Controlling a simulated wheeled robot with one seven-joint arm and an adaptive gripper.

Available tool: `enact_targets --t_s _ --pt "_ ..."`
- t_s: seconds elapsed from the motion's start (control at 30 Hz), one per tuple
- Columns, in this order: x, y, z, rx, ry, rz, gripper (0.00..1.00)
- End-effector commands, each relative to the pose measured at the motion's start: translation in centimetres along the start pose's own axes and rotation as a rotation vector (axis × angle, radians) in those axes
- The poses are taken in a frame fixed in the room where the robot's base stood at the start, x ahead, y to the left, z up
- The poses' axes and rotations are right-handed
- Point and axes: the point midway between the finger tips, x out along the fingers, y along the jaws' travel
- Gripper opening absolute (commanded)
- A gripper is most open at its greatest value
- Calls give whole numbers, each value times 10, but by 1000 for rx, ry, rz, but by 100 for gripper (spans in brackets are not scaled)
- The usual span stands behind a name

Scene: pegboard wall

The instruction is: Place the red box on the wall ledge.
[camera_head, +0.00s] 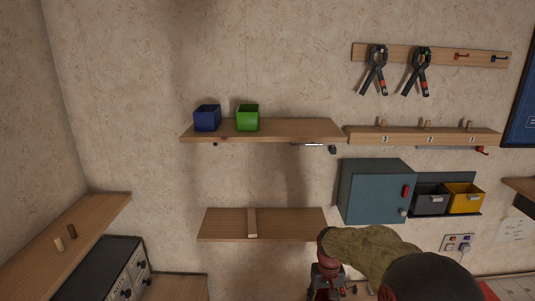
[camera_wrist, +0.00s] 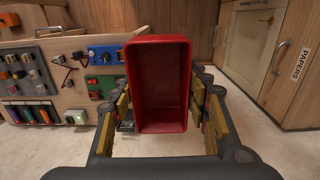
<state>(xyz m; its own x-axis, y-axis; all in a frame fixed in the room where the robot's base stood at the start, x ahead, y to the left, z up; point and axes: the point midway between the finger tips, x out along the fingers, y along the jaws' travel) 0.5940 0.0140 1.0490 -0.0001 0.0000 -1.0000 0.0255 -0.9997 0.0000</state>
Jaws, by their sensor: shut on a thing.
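The red box (camera_wrist: 160,90) is an open, empty-looking bin in the wrist view, with its open side facing the camera. My gripper (camera_wrist: 163,112) is shut on it, with the yellow finger pads on its left and right sides. In the head view my gripper (camera_head: 327,284) is at the bottom centre, below the lower wall ledge (camera_head: 290,224); the box is mostly cut off or hidden there. An upper wall ledge (camera_head: 290,129) holds a blue box (camera_head: 207,118) and a green box (camera_head: 248,118) on its left part. Its right part is clear.
The lower ledge has a thin wooden strip (camera_head: 252,222) across it. A blue-grey cabinet (camera_head: 374,190) and grey and yellow bins (camera_head: 463,197) are on the wall to the right. Clamps (camera_head: 377,70) hang above. A toolboard (camera_wrist: 60,75) shows in the wrist view.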

Motion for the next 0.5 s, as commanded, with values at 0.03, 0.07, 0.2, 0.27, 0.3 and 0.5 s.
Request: enact_targets --t_s 0.03,0.07,0.2,0.27,0.3,0.5 --pt "31 2 12 3 -4 0 20" --pt "45 3 17 5 -4 0 20" --pt "104 7 42 13 -3 0 20" --pt "122 8 48 16 0 0 20" --pt "131 9 51 18 0 0 20" --pt "149 12 53 24 3 0 20"
